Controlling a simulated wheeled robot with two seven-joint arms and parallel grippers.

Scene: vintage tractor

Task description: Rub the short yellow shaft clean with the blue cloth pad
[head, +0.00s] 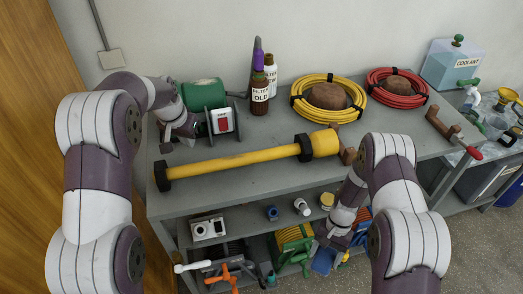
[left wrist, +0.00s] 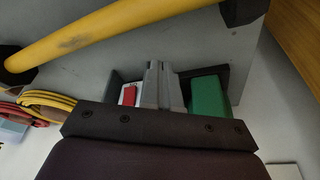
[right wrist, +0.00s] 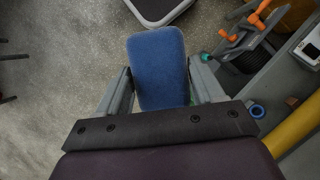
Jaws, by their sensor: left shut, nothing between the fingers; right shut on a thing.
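The yellow shaft (head: 235,158) lies across the front of the grey bench, with a black collar at its left end, another further right and a thicker yellow right end. A dark smudge shows on the shaft in the left wrist view (left wrist: 100,35). My left gripper (head: 168,144) is shut and empty above the bench, behind the shaft's left end; its closed fingers show in the left wrist view (left wrist: 160,84). My right gripper (head: 333,241) is in front of the bench, below the top, shut on the blue cloth pad (right wrist: 158,68). The pad is clear of the shaft.
A green motor with a red switch (head: 221,121) stands beside my left gripper. Bottles (head: 261,92), a yellow hose coil (head: 328,98) and a red coil (head: 397,88) stand at the back. The lower shelf holds a white box (head: 208,229) and an orange clamp (head: 222,277).

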